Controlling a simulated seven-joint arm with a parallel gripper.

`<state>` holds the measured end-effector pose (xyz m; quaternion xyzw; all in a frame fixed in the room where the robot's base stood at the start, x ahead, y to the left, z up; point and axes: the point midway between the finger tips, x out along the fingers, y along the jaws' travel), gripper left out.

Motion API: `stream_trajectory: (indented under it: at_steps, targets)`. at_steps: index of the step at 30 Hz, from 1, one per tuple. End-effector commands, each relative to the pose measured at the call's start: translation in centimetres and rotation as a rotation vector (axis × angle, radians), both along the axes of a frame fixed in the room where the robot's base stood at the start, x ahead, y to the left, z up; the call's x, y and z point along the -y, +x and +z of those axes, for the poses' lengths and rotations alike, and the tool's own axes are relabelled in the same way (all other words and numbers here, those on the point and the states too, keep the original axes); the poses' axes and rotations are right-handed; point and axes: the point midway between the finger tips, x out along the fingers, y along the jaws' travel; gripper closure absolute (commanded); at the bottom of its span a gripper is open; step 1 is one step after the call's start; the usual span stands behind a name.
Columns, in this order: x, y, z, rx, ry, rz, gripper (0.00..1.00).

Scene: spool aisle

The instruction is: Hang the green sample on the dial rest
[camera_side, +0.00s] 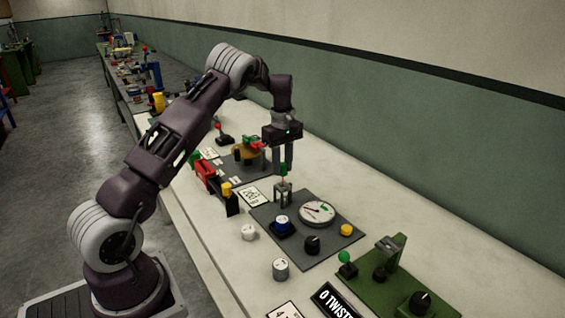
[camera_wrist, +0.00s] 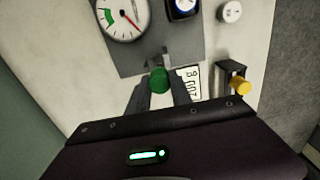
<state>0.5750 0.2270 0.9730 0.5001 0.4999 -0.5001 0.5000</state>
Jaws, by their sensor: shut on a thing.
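The green sample (camera_side: 284,169) is between the fingers of my gripper (camera_side: 283,167), which is shut on it and points straight down. In the wrist view the sample's round green top (camera_wrist: 159,80) shows between the fingertips (camera_wrist: 160,88). Directly below it in the side view is a small grey upright stand (camera_side: 283,193), on the dark panel beside the dial; it looks like the dial rest. A thin part of the sample seems to reach down to the stand. I cannot tell whether they touch. The white dial (camera_side: 317,213) with a red needle also shows in the wrist view (camera_wrist: 122,18).
The dark panel (camera_side: 345,237) also bears a blue-capped knob (camera_side: 282,224), a black knob (camera_side: 312,244) and a yellow button (camera_side: 347,230). A yellow-topped black post (camera_side: 231,199) and a card (camera_side: 253,196) are to the left. A green board (camera_side: 385,285) lies at front right.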

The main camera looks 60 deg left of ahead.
Motion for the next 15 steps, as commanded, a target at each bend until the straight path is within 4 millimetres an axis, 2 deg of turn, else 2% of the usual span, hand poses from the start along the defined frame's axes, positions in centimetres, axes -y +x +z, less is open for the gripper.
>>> stream_trajectory:
  at_steps: [15]
  targets:
    - [0.0, 0.0, -2.1, 0.000, -0.001, 0.001, 1.00]
